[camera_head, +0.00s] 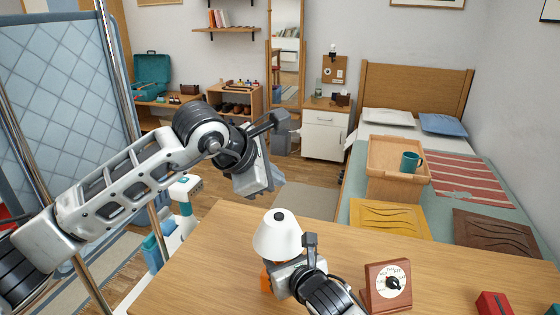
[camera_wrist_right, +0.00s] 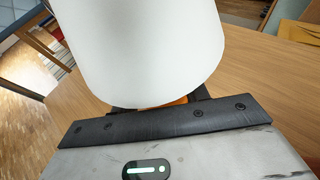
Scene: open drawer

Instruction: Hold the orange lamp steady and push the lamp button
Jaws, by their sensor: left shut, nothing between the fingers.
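The orange lamp stands upright on the wooden desk, with a white shade (camera_head: 278,234) and an orange base (camera_head: 265,279) mostly hidden behind my right gripper (camera_head: 280,272). In the right wrist view, the white shade (camera_wrist_right: 150,45) fills the upper middle, and a strip of the orange base (camera_wrist_right: 174,101) shows between the dark fingers. The fingertips are hidden under the shade, so I cannot tell whether they grip the base. My left gripper (camera_head: 272,182) is shut and empty, above and behind the lamp, clear of it.
A wooden dial stand (camera_head: 388,286) is on the desk (camera_head: 210,262) right of the lamp, and a red object (camera_head: 494,303) lies at the right. The desk is bare left of the lamp. A bed with a tray (camera_head: 398,150) and mug (camera_head: 410,161) stands behind.

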